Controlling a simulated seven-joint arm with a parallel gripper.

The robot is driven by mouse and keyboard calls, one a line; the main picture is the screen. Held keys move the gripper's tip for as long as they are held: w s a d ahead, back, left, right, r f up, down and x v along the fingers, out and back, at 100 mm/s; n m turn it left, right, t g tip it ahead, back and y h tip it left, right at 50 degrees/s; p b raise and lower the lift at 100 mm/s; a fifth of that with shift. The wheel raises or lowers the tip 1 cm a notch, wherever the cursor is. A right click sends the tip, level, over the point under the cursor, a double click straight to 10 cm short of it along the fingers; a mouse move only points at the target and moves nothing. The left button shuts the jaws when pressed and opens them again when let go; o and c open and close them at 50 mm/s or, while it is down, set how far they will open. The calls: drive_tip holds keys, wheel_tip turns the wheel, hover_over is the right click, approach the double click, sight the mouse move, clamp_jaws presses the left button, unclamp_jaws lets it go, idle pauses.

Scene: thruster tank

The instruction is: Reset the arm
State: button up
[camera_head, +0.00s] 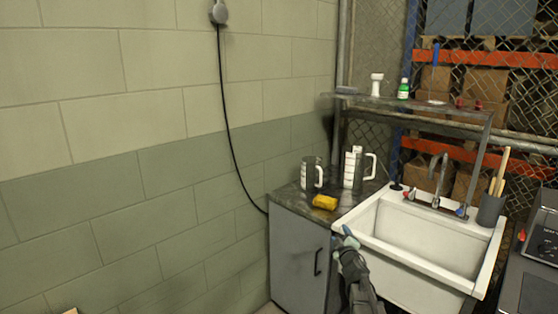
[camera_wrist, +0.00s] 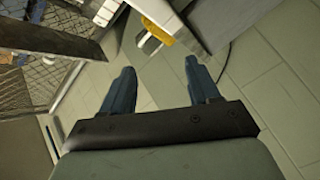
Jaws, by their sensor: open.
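My gripper (camera_head: 346,238) is in the head view in front of the counter and the left front edge of the sink. In the wrist view my gripper (camera_wrist: 158,84) shows two blue-grey fingers spread apart. Nothing is between the fingertips, so it is open and empty. My dark arm reaches up from the bottom of the head view.
A white sink (camera_head: 425,240) stands right of a grey cabinet (camera_head: 297,262). A shelf (camera_head: 420,104) hangs above.

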drive_tip(key=s+a+f+m+g+h, duration=0.1)
drive_tip(key=s+f+m+g, duration=0.3)
drive_tip(key=f, duration=0.6)
drive_tip(key=s+a+f+m+g+h, duration=0.1)
drive_tip(key=s+f, duration=0.5)
drive_tip(key=f, duration=0.4)
drive_tip(key=s+f+m+g+h, duration=0.1)
drive_tip(key=s+f+m+g, duration=0.4)
drive_tip(key=s+f, duration=1.25)
drive_tip(key=s+a+f+g+y, duration=0.1)
drive_tip(key=s+g, duration=0.3)
drive_tip(key=s, duration=0.9)
drive_tip(key=s+a+f+m+g, duration=0.1)
drive_tip(key=s+f+g, duration=0.3)
drive_tip(key=s, duration=0.9)
drive_tip(key=s+a+f+g+y, duration=0.1)
drive_tip(key=s+g, duration=0.5)
drive_tip(key=s, duration=0.7)
drive_tip(key=shift+a+f+y, duration=0.3)
drive_tip(key=shift+a+f, duration=0.4)
drive_tip(key=shift+f, duration=0.15)
drive_tip(key=shift+c, duration=0.3)
